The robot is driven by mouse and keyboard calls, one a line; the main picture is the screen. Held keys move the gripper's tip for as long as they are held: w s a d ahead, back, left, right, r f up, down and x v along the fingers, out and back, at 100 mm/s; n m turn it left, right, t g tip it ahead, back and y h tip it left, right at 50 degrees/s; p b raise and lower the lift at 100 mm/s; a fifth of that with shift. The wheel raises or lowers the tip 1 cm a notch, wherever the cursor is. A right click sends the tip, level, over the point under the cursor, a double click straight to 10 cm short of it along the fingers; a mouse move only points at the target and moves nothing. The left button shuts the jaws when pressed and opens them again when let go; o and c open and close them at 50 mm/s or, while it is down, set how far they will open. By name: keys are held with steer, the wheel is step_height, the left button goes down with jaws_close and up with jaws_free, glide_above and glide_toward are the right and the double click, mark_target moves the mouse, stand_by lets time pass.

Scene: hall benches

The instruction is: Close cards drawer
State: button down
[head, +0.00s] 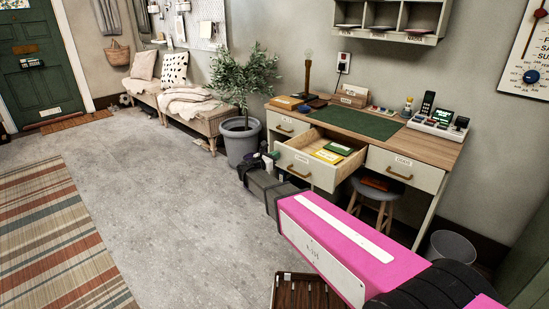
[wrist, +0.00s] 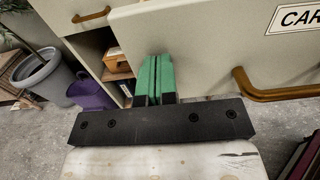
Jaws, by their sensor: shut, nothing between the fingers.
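The cards drawer (head: 312,172) is pulled out from the middle of the desk (head: 440,150). Yellow and green packs lie inside it. In the wrist view its pale front (wrist: 205,50) fills the upper right, with a label reading "CAR" cut off by the edge and a brass handle (wrist: 285,94). My gripper (wrist: 154,62) has its green fingers together and empty, at the left end of the drawer front. I cannot tell whether they touch it. In the head view my pink arm reaches toward the drawer from the lower right.
Left of the drawer stand a potted plant (head: 240,140) and, in the wrist view, a purple bin (wrist: 92,90). A stool (head: 376,190) sits under the desk, and a wire bin (head: 450,247) stands right of it. The floor at left is open, with a striped rug (head: 60,240).

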glide_above(312, 145)
steer(key=shift+s+a, duration=0.3)
steer(key=shift+w+d, duration=0.35)
steer(key=shift+w, duration=0.15)
steer(key=shift+w+d+r, duration=0.1)
